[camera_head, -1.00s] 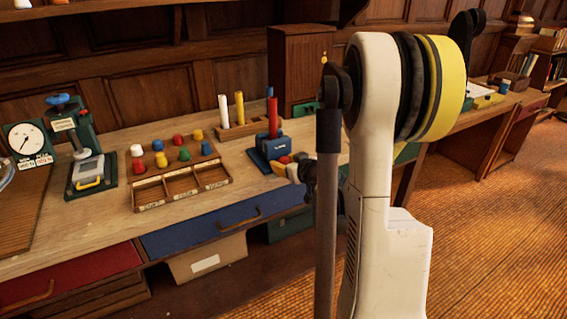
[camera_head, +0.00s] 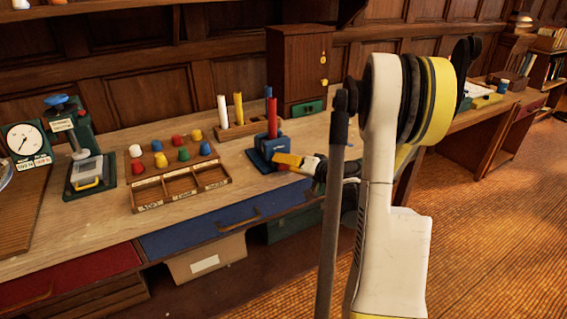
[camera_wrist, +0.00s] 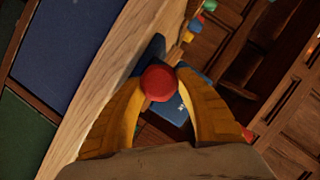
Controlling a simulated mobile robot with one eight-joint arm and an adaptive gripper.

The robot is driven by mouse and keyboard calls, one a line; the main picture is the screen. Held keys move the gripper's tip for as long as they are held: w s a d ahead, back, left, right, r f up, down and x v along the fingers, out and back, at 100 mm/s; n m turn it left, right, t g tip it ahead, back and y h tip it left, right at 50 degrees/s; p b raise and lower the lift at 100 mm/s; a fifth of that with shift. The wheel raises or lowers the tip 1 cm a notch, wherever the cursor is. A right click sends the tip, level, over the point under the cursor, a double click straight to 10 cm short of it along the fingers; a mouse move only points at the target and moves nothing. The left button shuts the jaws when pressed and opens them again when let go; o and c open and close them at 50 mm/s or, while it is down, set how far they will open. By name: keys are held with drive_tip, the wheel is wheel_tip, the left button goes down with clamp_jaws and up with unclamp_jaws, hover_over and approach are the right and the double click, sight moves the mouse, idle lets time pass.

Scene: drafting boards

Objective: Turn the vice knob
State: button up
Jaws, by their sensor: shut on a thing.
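The blue vice (camera_head: 268,149) stands at the front edge of the bench, with a red rod (camera_head: 272,118) upright in it. In the wrist view the round red vice knob (camera_wrist: 158,83) sits between the tips of my two yellow fingers, with the blue vice body (camera_wrist: 170,108) behind it. My gripper (camera_wrist: 158,80) is shut on the knob, one finger on each side. In the head view my gripper (camera_head: 287,160) reaches the vice from the right and hides the knob.
A wooden tray (camera_head: 181,190) with three compartments and several coloured pegs lies left of the vice. A rack (camera_head: 248,128) with white and yellow rods stands behind it. A press and a dial gauge (camera_head: 27,143) are farther left. A dark wooden cabinet (camera_head: 298,62) stands behind the vice.

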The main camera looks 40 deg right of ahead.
drive_tip(key=shift+m+t+y, duration=0.3)
drive_tip(key=shift+m+y, duration=0.1)
drive_tip(key=shift+m, duration=0.4)
drive_tip(key=o, duration=1.2)
drive_tip(key=shift+s, duration=0.1)
drive_tip(key=v, duration=0.7)
drive_tip(key=shift+s+r, duration=0.1)
drive_tip(key=shift+s, duration=0.3)
